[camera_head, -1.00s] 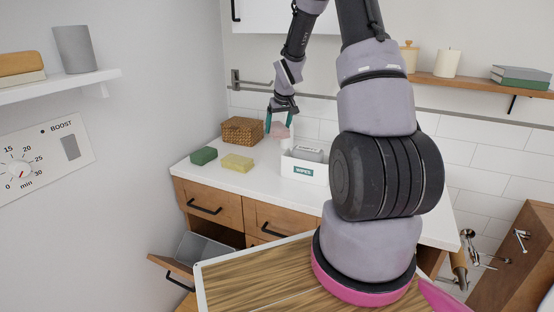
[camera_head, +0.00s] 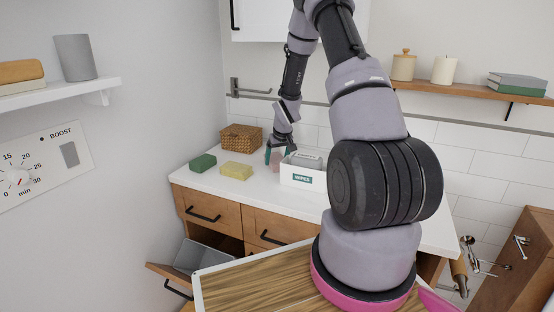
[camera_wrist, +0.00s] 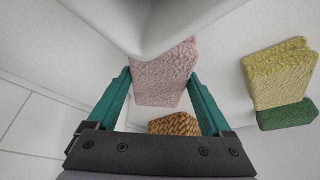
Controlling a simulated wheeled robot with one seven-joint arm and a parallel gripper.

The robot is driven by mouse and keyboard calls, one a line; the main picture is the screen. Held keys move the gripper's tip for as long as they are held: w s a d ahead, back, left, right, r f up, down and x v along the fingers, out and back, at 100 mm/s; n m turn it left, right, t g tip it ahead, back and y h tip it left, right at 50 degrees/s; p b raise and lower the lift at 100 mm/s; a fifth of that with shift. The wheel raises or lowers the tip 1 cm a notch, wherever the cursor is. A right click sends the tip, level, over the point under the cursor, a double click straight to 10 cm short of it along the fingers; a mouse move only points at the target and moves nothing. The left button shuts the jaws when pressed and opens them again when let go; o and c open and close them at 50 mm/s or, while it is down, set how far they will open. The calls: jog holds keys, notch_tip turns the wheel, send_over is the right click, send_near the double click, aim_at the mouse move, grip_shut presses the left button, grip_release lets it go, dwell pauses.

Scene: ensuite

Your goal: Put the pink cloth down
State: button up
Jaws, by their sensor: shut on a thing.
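The pink cloth (camera_head: 275,158) is a small pale pink textured piece, held between the teal fingers of my gripper (camera_head: 276,155). In the wrist view the cloth (camera_wrist: 164,80) sits between the fingertips of my gripper (camera_wrist: 160,84), which are shut on its sides. My gripper points down, low over the white counter (camera_head: 262,187), just left of the white wipes box (camera_head: 303,179). I cannot tell whether the cloth touches the counter. The fingers partly hide it in the head view.
A wicker basket (camera_head: 240,138) stands behind. A drawer (camera_head: 195,258) is open below at the left. The counter's front strip is clear.

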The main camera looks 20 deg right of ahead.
jog(key=shift+f, duration=0.1)
jog(key=o, duration=1.1)
jog(key=s+a+r+m, duration=0.1)
jog(key=s+a+r, duration=0.1)
jog(key=s+r, duration=0.6)
jog(key=s+a+r+t, duration=0.1)
jog(key=s+r, duration=0.2)
jog(key=r, duration=0.9)
jog(key=s+a+r+m, duration=0.1)
jog(key=s+a+r, duration=0.1)
jog(key=s+r, duration=0.65)
jog(key=s+a+r, duration=0.2)
jog(key=s+r, duration=0.1)
jog(key=s, duration=0.2)
jog(key=s+a+r+m+t+y, duration=0.1)
jog(key=s+a+r, duration=0.1)
jog(key=s, duration=0.3)
jog(key=s+a+r+m+y, duration=0.1)
jog(key=s+a+r, duration=0.1)
jog(key=s+r, duration=0.3)
jog(key=shift+s+a+r, duration=0.1)
